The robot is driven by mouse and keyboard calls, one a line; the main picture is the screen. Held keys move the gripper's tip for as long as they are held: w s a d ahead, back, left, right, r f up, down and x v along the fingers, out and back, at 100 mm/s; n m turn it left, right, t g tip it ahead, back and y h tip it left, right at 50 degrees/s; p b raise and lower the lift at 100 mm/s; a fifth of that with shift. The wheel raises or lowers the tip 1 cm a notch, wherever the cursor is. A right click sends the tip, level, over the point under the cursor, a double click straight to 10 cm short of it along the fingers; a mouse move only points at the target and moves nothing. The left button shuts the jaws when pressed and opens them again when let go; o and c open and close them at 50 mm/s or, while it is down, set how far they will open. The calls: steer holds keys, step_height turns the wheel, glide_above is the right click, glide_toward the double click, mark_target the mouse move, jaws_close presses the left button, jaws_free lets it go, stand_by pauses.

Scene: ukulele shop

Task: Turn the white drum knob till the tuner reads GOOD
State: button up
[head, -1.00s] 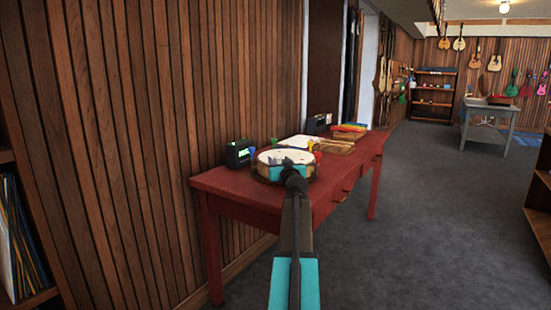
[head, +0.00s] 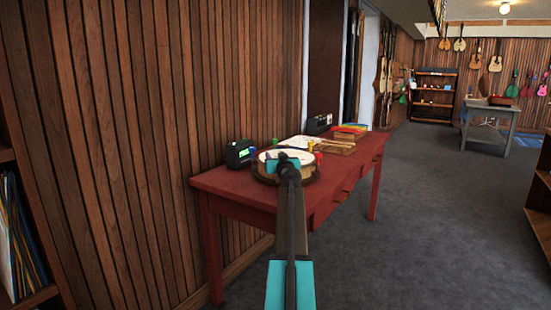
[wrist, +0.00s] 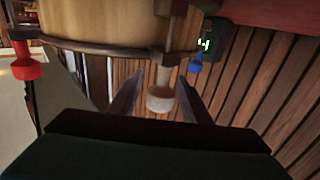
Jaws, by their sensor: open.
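The round drum (head: 300,157) with a pale head and wooden side sits on the red table. The white knob (wrist: 160,99) hangs from a bracket on the drum's side in the wrist view; my arm hides it in the head view. My gripper (wrist: 158,102) is open, with one finger on each side of the knob and visible gaps between. The black tuner (head: 238,153) stands left of the drum with a small lit green display. In the wrist view the tuner (wrist: 208,45) is partly cut off, and its reading is not clear.
A blue knob (wrist: 195,64) and a red knob (wrist: 27,65) are on the drum either side of the white one. The red table (head: 235,188) stands against the wood-slat wall. Books (head: 350,130) and a dark box (head: 318,124) lie farther back.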

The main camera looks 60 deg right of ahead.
stand_by(0.3)
steer(key=c, duration=1)
steer(key=shift+a+f, duration=0.1)
steer(key=shift+c, duration=0.2)
steer(key=y+b, duration=0.1)
steer(key=b, duration=0.4)
steer(key=shift+w+n+t, duration=0.15)
steer(key=shift+n+t, duration=0.25)
steer(key=n+t+y+b, duration=0.1)
steer(key=y+b, duration=0.1)
steer(key=b, duration=0.4)
steer(key=shift+w+a+n, duration=0.1)
steer(key=shift+w+n, duration=0.05)
steer(key=shift+n, duration=0.15)
steer(key=shift+w+a+n+t+y+b, duration=0.15)
steer(key=shift+n+t+y+b, duration=0.35)
steer(key=shift+y+b, duration=0.35)
steer(key=shift+a+n+t+y+b, duration=0.1)
steer(key=shift+n+t+y+b, duration=0.45)
steer(key=shift+b, duration=0.45)
steer(key=shift+w+a+n+t+y+b, duration=0.1)
steer(key=shift+a+n+t+y+b, duration=0.25)
steer(key=shift+n+y+b, duration=0.6)
